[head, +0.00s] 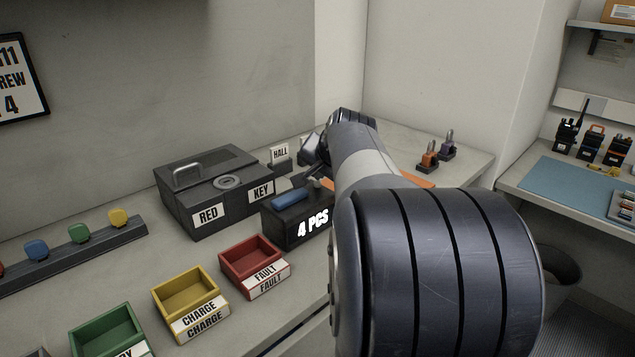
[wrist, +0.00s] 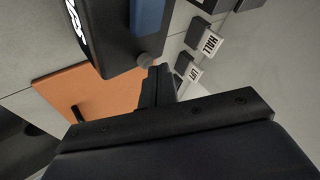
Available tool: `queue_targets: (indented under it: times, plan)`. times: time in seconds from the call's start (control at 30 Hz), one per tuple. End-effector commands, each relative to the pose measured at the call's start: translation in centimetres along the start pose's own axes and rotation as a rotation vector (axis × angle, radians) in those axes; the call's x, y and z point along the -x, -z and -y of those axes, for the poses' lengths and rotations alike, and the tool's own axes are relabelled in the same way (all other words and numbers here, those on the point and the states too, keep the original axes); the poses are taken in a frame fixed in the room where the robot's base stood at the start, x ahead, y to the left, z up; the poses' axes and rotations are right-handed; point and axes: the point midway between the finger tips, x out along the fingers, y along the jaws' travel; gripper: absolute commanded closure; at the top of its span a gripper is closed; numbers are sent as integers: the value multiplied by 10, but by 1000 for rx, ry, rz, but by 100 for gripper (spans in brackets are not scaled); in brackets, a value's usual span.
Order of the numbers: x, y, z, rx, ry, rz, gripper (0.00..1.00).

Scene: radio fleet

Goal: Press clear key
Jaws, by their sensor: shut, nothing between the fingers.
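A black counter box (head: 283,223) reading "4 PCS" stands on the bench, with a blue bar (head: 293,198) and a small grey round key (head: 314,184) on top. No "clear" label is readable on it. My gripper (wrist: 159,72) is shut and empty. Its tips appear right beside the grey key; I cannot tell whether they touch. In the head view my arm hides much of the box's right side.
A black box (head: 205,205) labelled RED KEY stands left of the counter. Red (head: 253,262) and yellow (head: 187,297) trays lie in front. HALL (wrist: 211,42) and LIFT (wrist: 187,72) signs stand close to my gripper. An orange mat (wrist: 95,92) lies beside the counter.

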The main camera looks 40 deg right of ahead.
Motion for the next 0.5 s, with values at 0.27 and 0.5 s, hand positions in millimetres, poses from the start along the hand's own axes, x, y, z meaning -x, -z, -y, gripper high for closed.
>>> queue_targets:
  times: [0.27,0.5]
  plan:
    - [-3,-2,-2,0,0,1,100]
    - [-5,-4,-4,0,-1,1,100]
